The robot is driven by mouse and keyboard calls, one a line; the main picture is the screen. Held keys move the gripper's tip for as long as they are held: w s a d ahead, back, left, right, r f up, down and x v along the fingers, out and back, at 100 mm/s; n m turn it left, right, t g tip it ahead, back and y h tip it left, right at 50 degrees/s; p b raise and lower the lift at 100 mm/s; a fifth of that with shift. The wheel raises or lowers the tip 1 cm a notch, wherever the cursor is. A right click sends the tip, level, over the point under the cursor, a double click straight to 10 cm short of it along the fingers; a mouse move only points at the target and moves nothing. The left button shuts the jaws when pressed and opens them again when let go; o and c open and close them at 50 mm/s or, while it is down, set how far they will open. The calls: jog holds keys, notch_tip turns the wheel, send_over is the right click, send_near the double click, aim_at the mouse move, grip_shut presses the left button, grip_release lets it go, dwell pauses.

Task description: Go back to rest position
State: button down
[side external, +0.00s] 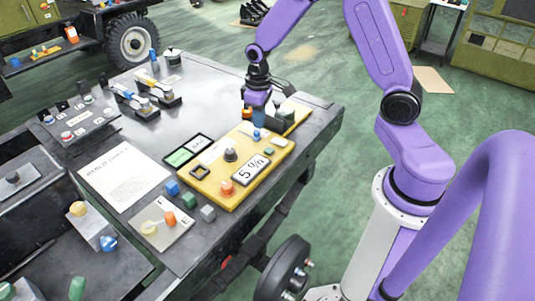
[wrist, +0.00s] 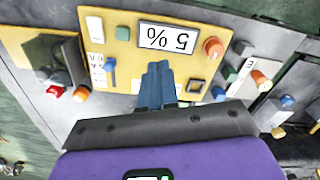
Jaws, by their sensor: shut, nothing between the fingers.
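My purple arm reaches over the dark table (side external: 205,80) from the right. My gripper (side external: 258,112) is above the far part of the yellow panel (side external: 215,190) in the side external view. In the wrist view my gripper (wrist: 160,75) shows blue fingers closed together with nothing between them, over the yellow panel (wrist: 125,55). The panel carries a display (wrist: 167,38) reading "5 %", an orange knob (wrist: 213,47) and a blue slider (wrist: 111,68). I cannot tell how far the fingertips are above the panel.
Small blue, green and grey cubes (side external: 208,213) lie beside the panel near a card (side external: 160,228). A printed sheet (side external: 123,176) lies to the left. Switch blocks (side external: 135,103) and a small pot (side external: 173,57) stand farther back. The back middle of the table is bare.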

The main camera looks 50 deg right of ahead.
jog(key=s+a+r+n, duration=0.2)
jog(key=s+a+r, duration=0.25)
jog(key=s, duration=0.25)
jog(key=s+a+r+n, duration=0.3)
jog(key=s+a+r, duration=0.15)
jog(key=s, duration=0.25)
jog(key=s+r+n, duration=0.2)
jog(key=s+n, duration=0.1)
jog(key=s, duration=1)
jog(key=shift+n, duration=0.4)
